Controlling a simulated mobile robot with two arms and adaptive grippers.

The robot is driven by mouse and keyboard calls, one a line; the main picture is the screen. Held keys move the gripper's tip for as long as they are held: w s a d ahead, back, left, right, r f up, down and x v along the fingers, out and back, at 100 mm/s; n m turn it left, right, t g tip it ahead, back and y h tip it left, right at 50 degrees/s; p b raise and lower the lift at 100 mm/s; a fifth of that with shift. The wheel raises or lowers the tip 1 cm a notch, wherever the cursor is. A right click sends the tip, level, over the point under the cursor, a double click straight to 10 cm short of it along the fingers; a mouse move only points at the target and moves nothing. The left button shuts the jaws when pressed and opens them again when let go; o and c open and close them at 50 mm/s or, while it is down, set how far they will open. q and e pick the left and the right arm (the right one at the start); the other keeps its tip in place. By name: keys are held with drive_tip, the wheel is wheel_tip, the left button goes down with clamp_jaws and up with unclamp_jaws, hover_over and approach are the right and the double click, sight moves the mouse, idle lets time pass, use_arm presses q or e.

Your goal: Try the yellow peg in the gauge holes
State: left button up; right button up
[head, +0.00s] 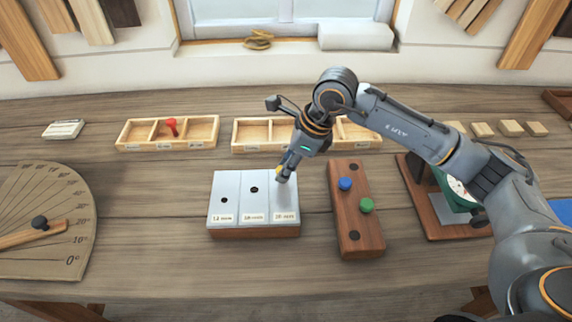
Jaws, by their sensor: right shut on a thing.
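The gauge block (238,212) is a pale plate on a wooden base with three labelled sections. Dark holes show in its left and middle sections; the right section's hole is hidden behind my gripper. My right gripper (284,175) is over the right section, shut on the yellow peg (278,169), of which only a small bit shows. I cannot tell whether the peg touches the plate or is in a hole. The brown peg rack (359,222) holds a blue peg (345,184) and a green peg (366,205), with empty holes at both ends. My left gripper is not in view.
Behind stand two divided wooden trays: the left tray (133,134) holds a red peg (172,126), the other (247,133) is partly behind my arm. A protractor board (60,195) lies left. A green dial instrument (455,190) stands right. The bench front is clear.

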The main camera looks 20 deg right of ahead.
drive_tip(key=shift+r, duration=0.1)
drive_tip(key=shift+r+p, duration=1.3)
drive_tip(key=shift+r, duration=1.25)
drive_tip(key=shift+w, duration=0.1)
